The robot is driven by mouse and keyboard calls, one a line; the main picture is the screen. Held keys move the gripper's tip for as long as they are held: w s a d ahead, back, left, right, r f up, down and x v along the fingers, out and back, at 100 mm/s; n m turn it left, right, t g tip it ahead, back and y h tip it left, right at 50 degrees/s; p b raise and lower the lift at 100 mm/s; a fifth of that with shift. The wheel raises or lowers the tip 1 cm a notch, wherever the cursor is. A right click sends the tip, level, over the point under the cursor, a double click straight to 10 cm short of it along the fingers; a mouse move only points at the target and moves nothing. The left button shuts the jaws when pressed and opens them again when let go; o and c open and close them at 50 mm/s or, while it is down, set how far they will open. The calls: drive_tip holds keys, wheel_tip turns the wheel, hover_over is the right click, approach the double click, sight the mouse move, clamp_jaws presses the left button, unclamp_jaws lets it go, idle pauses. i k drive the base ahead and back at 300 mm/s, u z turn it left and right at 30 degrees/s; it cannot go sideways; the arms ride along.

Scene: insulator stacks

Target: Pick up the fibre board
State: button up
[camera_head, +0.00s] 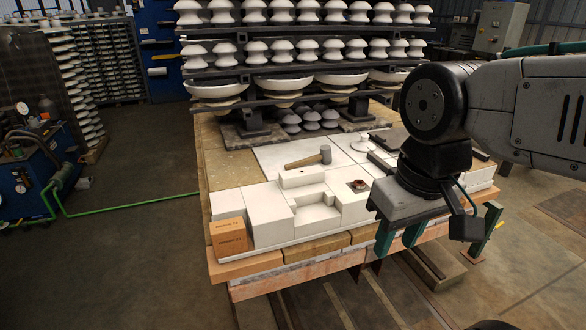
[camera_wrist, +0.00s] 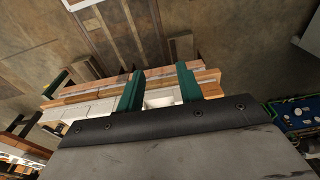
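Several white boards and blocks lie on the work table; which one is the fibre board I cannot tell for sure. A white block (camera_head: 265,215) stands at the front left, beside a stepped white block (camera_head: 315,215). An orange-brown block with small print (camera_head: 229,236) stands at the front left corner. My gripper (camera_head: 400,240) hangs at the table's front right, with its teal fingers apart and nothing seen between them. In the wrist view my gripper (camera_wrist: 160,71) is also open, with the table's front edge and white blocks (camera_wrist: 90,108) beyond the fingers.
A hammer (camera_head: 308,158) lies on the white boards, and a small brown piece (camera_head: 358,184) sits to its right. Racks of white insulators (camera_head: 300,50) rise behind the table. A blue machine (camera_head: 25,160) with a green hose stands left. The floor at left front is clear.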

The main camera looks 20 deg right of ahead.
sight(288, 178)
drive_tip(key=i, duration=1.2)
